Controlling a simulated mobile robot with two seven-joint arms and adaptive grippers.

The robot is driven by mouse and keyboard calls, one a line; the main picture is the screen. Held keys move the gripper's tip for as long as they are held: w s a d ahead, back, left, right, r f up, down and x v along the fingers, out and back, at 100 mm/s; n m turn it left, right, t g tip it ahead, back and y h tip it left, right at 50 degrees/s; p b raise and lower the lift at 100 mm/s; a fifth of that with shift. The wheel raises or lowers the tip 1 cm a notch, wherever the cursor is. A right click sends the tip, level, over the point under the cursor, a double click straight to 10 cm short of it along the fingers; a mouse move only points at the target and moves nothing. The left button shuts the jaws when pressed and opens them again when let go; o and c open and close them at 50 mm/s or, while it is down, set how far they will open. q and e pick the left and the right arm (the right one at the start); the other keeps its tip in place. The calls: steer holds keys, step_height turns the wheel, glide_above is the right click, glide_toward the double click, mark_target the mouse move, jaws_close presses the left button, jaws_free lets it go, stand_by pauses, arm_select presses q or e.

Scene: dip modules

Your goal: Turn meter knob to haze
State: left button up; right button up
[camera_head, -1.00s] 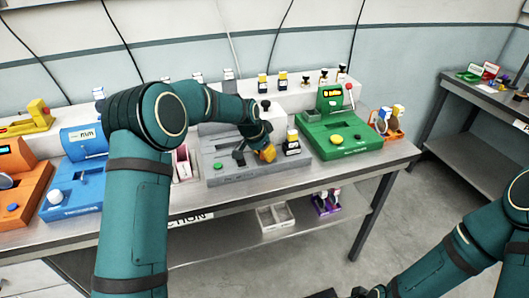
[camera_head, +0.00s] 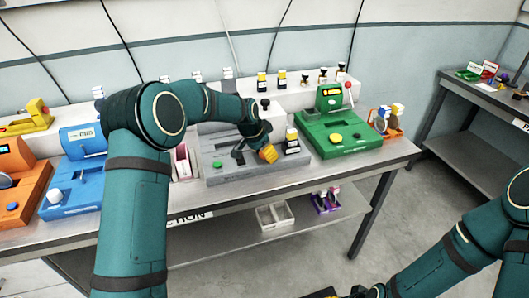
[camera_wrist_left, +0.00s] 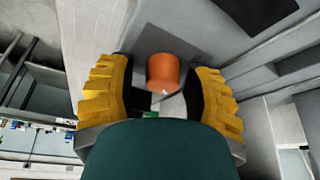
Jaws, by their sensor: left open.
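The grey meter (camera_head: 255,172) sits on the bench, with a green button at its front left. In the left wrist view, an orange knob (camera_wrist_left: 163,72) stands on its grey face between the fingers of my left gripper (camera_wrist_left: 163,88). The yellow-padded fingers are open, one on each side of the knob, with gaps visible. The knob's markings are not readable. A dark piece at the bottom edge may be part of my right gripper (camera_head: 322,293); its fingers do not show.
A green device (camera_head: 338,138) is to the right, and blue (camera_head: 75,188) and orange (camera_head: 22,188) devices to the left.

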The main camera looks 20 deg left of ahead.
arm_select(q)
steer(key=shift+w+a+r, duration=0.15)
steer(key=shift+r, duration=0.05)
steer(key=shift+r, duration=0.25)
steer(key=v, duration=0.7)
steer(key=shift+s, duration=0.3)
